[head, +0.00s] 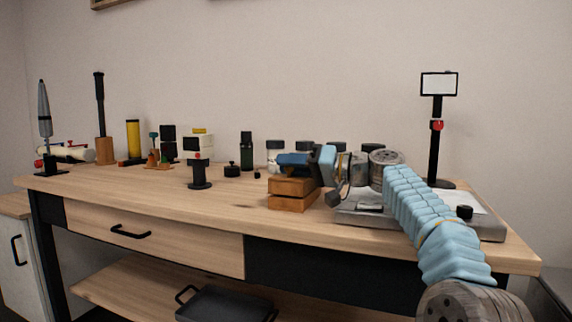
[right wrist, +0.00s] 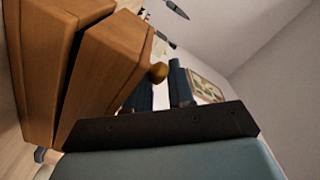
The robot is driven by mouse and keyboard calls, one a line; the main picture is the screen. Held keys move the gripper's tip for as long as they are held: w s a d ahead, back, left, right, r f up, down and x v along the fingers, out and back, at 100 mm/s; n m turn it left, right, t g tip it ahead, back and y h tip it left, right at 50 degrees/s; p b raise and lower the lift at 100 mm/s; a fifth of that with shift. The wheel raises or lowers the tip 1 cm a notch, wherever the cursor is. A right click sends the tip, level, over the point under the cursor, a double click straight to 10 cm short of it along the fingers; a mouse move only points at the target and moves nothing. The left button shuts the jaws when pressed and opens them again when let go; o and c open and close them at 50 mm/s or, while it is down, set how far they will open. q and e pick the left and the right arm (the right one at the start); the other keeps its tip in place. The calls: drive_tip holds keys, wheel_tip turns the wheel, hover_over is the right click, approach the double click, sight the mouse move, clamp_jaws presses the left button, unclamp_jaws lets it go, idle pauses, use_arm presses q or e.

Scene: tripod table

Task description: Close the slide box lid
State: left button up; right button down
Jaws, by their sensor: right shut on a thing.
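The wooden slide box (head: 290,203) stands on the table, right of the middle. Its lid (head: 291,186) is partly raised, with a dark wedge-shaped gap between lid and base. In the right wrist view the box base (right wrist: 38,55) fills the left side, and the tilted lid (right wrist: 105,65) carries a small round knob (right wrist: 158,73). My right gripper (head: 290,160) is at the top of the lid, its dark blue fingers (right wrist: 160,88) on either side of the knob. It is shut on the lid's knob; the exact contact is partly hidden. My left gripper is out of view.
A grey metal stand base (head: 485,226) lies under my right arm. A black post with a framed plate (head: 439,84) rises behind it. Jars (head: 275,150) and a dark bottle (head: 246,150) stand behind the box. The table front left of the box is clear.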

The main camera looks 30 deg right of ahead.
drive_tip(key=shift+s+a+r, duration=0.15)
drive_tip(key=shift+a+r, duration=0.05)
drive_tip(key=shift+r, duration=0.05)
drive_tip(key=c, duration=1.1)
unclamp_jaws()
drive_tip(key=shift+a+r, duration=0.1)
drive_tip(key=shift+o, duration=0.2)
drive_tip(key=shift+s+d, duration=0.25)
drive_tip(key=shift+d, duration=0.2)
drive_tip(key=v, duration=1.3)
